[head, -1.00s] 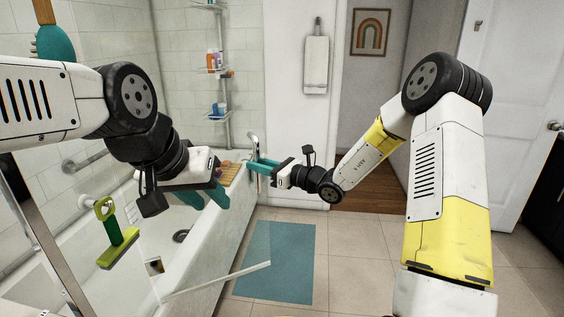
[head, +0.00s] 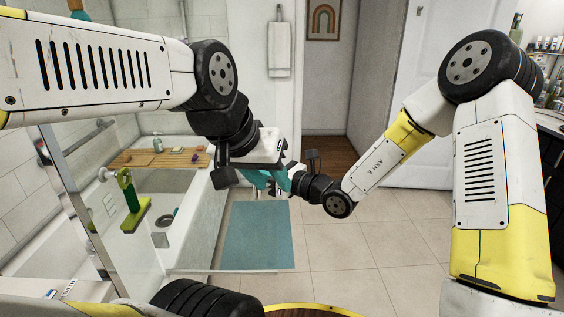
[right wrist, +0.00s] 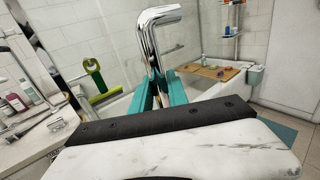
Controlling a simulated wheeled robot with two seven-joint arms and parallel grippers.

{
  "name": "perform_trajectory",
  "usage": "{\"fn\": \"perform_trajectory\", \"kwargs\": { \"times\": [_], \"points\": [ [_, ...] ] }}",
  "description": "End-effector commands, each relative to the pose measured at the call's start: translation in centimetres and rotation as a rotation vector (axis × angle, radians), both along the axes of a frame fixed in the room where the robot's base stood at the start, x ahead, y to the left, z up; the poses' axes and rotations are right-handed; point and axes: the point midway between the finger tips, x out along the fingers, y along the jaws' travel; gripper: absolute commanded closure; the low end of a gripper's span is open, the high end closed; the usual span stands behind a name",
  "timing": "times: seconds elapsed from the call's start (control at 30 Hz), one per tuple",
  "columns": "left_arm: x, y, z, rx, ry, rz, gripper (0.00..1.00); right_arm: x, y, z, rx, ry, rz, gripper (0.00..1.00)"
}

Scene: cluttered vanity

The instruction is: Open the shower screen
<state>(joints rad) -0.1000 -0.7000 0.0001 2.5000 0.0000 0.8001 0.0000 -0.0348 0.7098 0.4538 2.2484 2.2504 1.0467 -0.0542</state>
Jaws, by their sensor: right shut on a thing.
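The shower screen (head: 230,271) is a clear glass pane; its pale bottom edge shows over the blue mat in the head view. Its bent chrome handle (right wrist: 152,50) stands upright in the right wrist view. My right gripper (right wrist: 162,88) is shut on this handle, with a teal finger on either side. In the head view the right gripper is largely hidden behind my left gripper (head: 265,180). The left gripper's teal fingers hang near the handle, and their gap cannot be made out.
A green squeegee (head: 132,203) hangs at the left, before the bathtub (head: 205,215). A wooden tray (head: 135,158) with small items spans the tub. The blue mat (head: 255,235) lies on tiles, with free floor to its right. A counter (right wrist: 25,140) with bottles is at the left.

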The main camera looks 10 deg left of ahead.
Motion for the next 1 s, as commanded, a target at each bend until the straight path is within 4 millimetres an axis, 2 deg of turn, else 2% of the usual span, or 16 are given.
{"fn": "perform_trajectory", "kwargs": {
  "times": [0.1,0.47,0.5,0.6,0.9,1.0],
  "points": [
    [0.00,0.00,0.00,0.000,0.000,0.000,0.64,-0.65,0.58,0.16,0.002,-0.003,0.015,1.00],
    [0.00,0.00,0.00,0.000,0.000,0.000,0.64,-0.70,0.65,0.19,0.003,-0.004,0.016,1.00],
    [0.00,0.00,0.00,0.000,0.000,0.000,0.64,-0.69,0.65,0.19,0.003,-0.004,0.016,0.76],
    [0.00,0.00,0.00,0.000,0.000,0.000,0.64,-0.64,0.60,0.17,0.003,-0.003,0.014,0.59],
    [0.00,0.00,0.00,0.000,0.000,0.000,0.64,-0.49,0.38,0.08,0.002,-0.002,0.010,0.59],
    [0.00,0.00,0.00,0.000,0.000,0.000,0.64,-0.60,-0.31,0.07,0.000,-0.002,0.008,0.59]
  ]
}}
